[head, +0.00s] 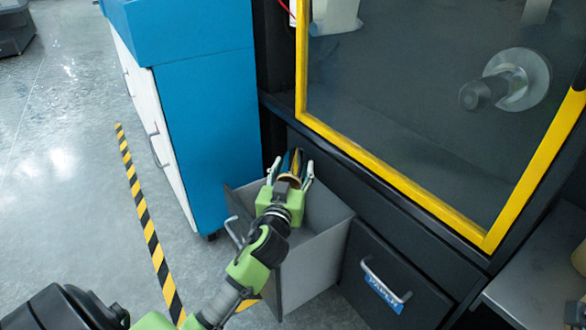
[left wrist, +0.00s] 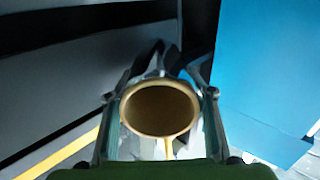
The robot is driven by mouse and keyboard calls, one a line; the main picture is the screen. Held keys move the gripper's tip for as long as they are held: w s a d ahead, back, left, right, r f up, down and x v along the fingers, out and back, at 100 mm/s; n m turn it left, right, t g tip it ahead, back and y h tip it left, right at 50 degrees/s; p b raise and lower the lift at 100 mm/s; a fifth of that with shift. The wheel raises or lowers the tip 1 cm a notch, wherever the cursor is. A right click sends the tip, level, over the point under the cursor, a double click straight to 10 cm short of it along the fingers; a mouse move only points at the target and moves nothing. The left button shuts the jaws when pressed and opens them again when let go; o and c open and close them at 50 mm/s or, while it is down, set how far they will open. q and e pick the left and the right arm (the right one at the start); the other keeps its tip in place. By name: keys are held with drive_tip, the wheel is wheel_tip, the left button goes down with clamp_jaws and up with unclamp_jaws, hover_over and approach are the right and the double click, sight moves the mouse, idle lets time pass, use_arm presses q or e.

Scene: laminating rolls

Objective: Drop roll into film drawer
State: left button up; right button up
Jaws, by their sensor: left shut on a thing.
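My left gripper (head: 290,172) is shut on a roll (head: 290,166) and holds it over the open drawer (head: 320,226). The roll's dark, shiny end shows between the fingers in the head view. In the left wrist view the roll (left wrist: 160,108) shows its round tan core end, between both fingers of the gripper (left wrist: 160,105). The open drawer is a grey box pulled out from the dark machine, with a handle on its front. The arm and gripper hide part of its inside. My right gripper is not in view.
A closed drawer (head: 390,270) with a handle and blue label is to the right. A blue and white cabinet (head: 205,130) stands close on the left. A yellow-framed window (head: 400,120) is above. Striped floor tape (head: 150,230) crosses the clear floor.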

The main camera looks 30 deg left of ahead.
sight(293, 159)
use_arm(q)
drive_tip(key=o, duration=1.3)
drive_tip(key=shift+c, duration=0.2)
wheel_tip(293, 159, up, 10)
